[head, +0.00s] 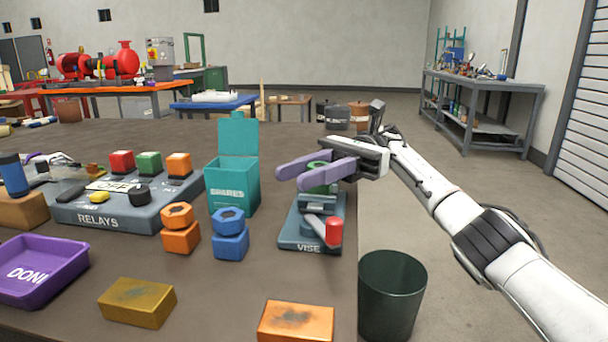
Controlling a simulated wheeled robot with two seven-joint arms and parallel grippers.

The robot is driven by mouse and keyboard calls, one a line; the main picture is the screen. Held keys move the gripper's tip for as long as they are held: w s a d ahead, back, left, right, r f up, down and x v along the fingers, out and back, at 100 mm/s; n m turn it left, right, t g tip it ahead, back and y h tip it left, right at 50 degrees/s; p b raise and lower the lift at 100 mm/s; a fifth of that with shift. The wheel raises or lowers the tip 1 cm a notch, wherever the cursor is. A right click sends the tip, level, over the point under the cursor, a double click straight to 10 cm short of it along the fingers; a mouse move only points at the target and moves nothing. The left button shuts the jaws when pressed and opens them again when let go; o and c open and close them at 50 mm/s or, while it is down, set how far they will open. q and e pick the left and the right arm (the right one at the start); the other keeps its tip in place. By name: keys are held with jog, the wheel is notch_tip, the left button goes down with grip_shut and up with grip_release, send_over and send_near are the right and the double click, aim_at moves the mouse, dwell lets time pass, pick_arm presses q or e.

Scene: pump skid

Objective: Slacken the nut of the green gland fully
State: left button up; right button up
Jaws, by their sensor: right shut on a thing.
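The green gland (320,189) stands upright in the vise (300,234) near the table's right edge. My right gripper (288,178) comes in from the right, its two purple fingers on either side of the gland's upper part. It is shut on the green gland's nut, which the fingers partly hide. How far the nut is turned cannot be told. An orange gland (180,238) and a blue gland (230,244) stand upright to the left of the vise. My left gripper is not in view.
A teal SPARES box (232,188) with its lid up stands behind the blue gland. The grey RELAYS block (115,210) and purple tray (40,275) are at left. Yellow (137,302) and orange (296,322) blocks lie in front. A dark bin (391,300) stands beyond the right edge.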

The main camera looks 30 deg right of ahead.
jog(key=o, duration=1.1)
jog(key=shift+c, duration=0.2)
jog(key=shift+r, duration=0.4)
pick_arm(q)
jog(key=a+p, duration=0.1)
jog(key=p, duration=0.1)
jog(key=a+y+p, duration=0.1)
jog(key=p, duration=0.1)
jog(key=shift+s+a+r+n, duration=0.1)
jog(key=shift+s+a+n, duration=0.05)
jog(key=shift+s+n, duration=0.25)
pick_arm(e)
notch_tip(320, 180, up, 9)
jog(key=shift+r, duration=0.1)
